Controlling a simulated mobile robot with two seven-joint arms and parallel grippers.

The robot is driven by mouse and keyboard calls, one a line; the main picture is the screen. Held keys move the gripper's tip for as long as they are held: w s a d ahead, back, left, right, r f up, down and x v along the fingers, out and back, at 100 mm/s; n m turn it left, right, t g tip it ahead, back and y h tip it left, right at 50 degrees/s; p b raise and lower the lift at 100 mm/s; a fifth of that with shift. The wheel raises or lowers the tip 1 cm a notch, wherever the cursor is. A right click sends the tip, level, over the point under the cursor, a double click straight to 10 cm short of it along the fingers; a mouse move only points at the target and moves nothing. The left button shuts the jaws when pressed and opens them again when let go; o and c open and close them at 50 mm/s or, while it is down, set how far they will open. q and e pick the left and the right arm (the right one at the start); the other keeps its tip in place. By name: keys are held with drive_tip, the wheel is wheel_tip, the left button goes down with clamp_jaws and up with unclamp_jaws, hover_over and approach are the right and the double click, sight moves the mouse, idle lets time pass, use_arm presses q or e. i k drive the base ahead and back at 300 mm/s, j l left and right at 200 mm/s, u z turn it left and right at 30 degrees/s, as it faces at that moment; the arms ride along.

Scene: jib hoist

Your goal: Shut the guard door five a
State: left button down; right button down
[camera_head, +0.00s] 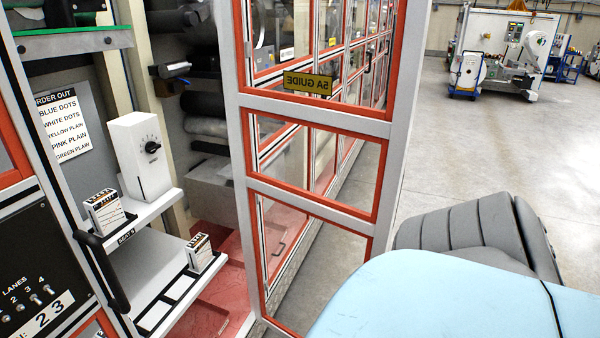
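The guard door (310,112) stands open in the middle of the head view, swung out from the machine. It has a pale grey frame, orange-red inner edging and clear panes. A yellow label (308,82) on it reads "5A GUIDE" in mirror writing, so I see the door's inner face. The doorway to its left is open, with the machine's inside showing. The door's lower right part is hidden behind a light blue shape in front. Neither of my grippers is in view.
Left of the door are a white dial box (138,155), a shelf with small card packs (106,211), an order sheet (63,128) and a dark lanes panel (38,268). More orange-edged panels show through the panes. Open floor (465,140) lies to the right, with a white machine (503,50) far back.

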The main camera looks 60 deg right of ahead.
sight(391, 129)
drive_tip(key=k+l, duration=0.3)
drive_tip(key=l, duration=0.15)
drive_tip(key=k+l, duration=0.25)
drive_tip(key=l, duration=0.15)
drive_tip(key=k+l, duration=0.3)
drive_tip(key=l, duration=0.15)
drive_tip(key=k+l, duration=0.25)
drive_tip(key=l, duration=0.2)
drive_tip(key=k+l, duration=0.1)
drive_tip(key=l, duration=0.25)
drive_tip(key=k+l, duration=0.1)
drive_tip(key=l, duration=0.25)
drive_tip(key=k+l+u, duration=0.1)
drive_tip(key=l, duration=0.25)
drive_tip(key=i+l, duration=0.1)
drive_tip(key=l, duration=0.65)
drive_tip(key=i+l, duration=0.15)
drive_tip(key=l, duration=0.2)
drive_tip(key=i+l, duration=0.35)
drive_tip(key=l, duration=0.45)
drive_tip(key=k+l+u, duration=0.1)
drive_tip(key=l, duration=0.4)
drive_tip(key=k+l, duration=0.1)
drive_tip(key=l, duration=0.35)
drive_tip(key=l+u, duration=0.1)
drive_tip(key=l, duration=0.35)
drive_tip(key=k, duration=0.05)
